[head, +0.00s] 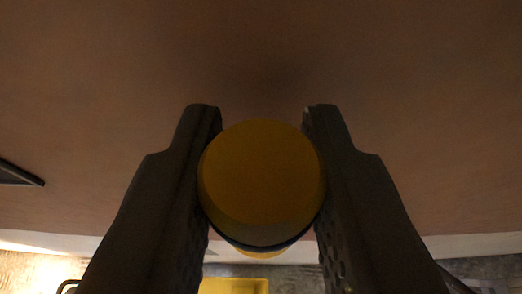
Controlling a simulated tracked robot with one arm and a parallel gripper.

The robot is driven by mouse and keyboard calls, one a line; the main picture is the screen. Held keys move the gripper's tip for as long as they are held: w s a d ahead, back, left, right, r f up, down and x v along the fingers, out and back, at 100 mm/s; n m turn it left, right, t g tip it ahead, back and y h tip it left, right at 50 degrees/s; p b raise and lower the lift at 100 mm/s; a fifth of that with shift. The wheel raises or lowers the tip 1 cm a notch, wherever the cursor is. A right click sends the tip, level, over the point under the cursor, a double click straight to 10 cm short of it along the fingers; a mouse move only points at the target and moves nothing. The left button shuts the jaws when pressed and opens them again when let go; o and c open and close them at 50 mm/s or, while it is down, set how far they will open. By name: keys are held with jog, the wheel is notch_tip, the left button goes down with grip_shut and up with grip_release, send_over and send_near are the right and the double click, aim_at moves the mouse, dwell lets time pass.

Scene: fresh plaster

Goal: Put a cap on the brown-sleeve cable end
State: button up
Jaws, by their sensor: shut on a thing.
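My gripper (262,112) reaches up the middle of the head view, one dark finger on each side. It is shut on a yellow round cap (262,165). The cap's broad flat face is towards the camera, with a dark rim along its lower edge. A small bit of yellow (260,253) shows just under that rim; I cannot tell whether it belongs to the cap. No brown-sleeve cable end can be made out. The cap and fingers hide what lies straight behind them.
A plain brown plaster surface (400,70) fills most of the view. A pale strip (455,246) runs along its lower edge. Below it are a grey-brown floor (30,268) and a yellow object (235,286), partly hidden. A dark flat piece (15,175) juts in at the left edge.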

aim_at(264, 259)
jog(key=shift+f+b, duration=1.15)
jog(key=shift+f, duration=0.5)
jog(key=shift+f, duration=0.45)
jog(key=o, duration=1)
jog(key=shift+o, duration=0.2)
jog(key=shift+s+d+r+b, duration=0.1)
jog(key=shift+s+r+b, duration=0.15)
jog(key=shift+s+b, duration=0.15)
jog(key=v, duration=1.3)
